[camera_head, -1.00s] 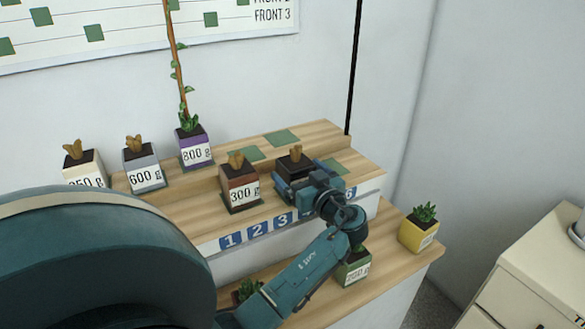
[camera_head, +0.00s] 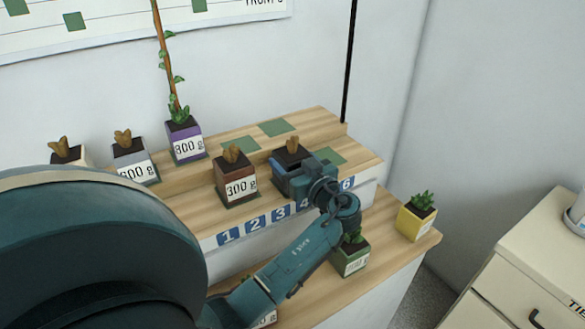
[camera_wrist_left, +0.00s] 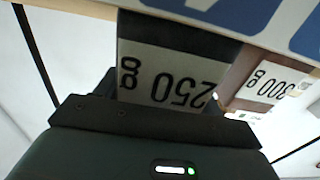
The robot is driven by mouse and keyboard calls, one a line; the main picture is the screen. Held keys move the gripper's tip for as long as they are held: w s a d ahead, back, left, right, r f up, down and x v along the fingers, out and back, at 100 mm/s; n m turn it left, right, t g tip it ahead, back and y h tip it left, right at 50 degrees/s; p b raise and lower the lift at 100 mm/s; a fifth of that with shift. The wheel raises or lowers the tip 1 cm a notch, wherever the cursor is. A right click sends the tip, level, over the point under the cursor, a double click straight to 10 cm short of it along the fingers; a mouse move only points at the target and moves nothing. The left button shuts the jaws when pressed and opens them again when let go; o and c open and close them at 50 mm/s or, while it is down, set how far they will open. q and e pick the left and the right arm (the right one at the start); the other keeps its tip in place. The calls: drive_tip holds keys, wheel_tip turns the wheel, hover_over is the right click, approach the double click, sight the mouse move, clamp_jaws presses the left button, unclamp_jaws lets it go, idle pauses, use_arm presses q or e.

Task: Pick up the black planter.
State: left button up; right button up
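In the left wrist view the planter's white 250 g label (camera_wrist_left: 170,78) shows upside down, directly in front of the gripper's palm. The fingers (camera_wrist_left: 165,92) are mostly hidden there, and they look shut on the planter. The planter appears to be still on the ledge. My right gripper is not in view.
The brown 300 g planter (camera_head: 235,177) stands just left of the black one. A purple 800 g planter (camera_head: 186,146) and a grey planter (camera_head: 135,165) are farther left. A green planter (camera_head: 351,262) and a yellow planter (camera_head: 415,222) stand on the lower ledge. A cream cabinet (camera_head: 530,265) is at right.

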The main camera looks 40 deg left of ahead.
use_arm(q)
drive_tip(key=c, duration=0.6)
drive_tip(key=shift+r, duration=0.15)
